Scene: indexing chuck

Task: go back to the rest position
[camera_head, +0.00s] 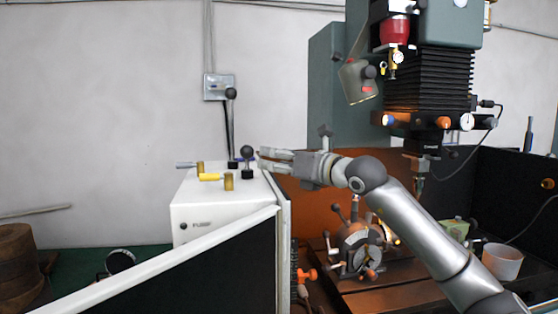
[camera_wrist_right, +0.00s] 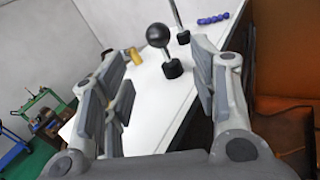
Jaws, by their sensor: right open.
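My right gripper (camera_head: 264,160) reaches in from the right above the white pump box's right edge, its fingers pointing left. In the right wrist view (camera_wrist_right: 158,62) its fingers are spread apart with nothing between the pads. A short lever with a black ball knob (camera_head: 247,152) stands upright on the box just past the fingertips; it also shows in the wrist view (camera_wrist_right: 158,36), beyond the opening. I cannot tell whether a fingertip touches it. The indexing chuck (camera_head: 358,247) sits on the machine table below my right forearm. My left gripper is not in view.
The white box (camera_head: 200,215) also carries a taller black-knobbed lever (camera_head: 231,120) and a yellow handle (camera_head: 210,177). A white-edged panel (camera_head: 160,262) stands in front. The milling machine head (camera_head: 430,80) hangs behind my right arm. A white cup (camera_head: 502,262) stands at right.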

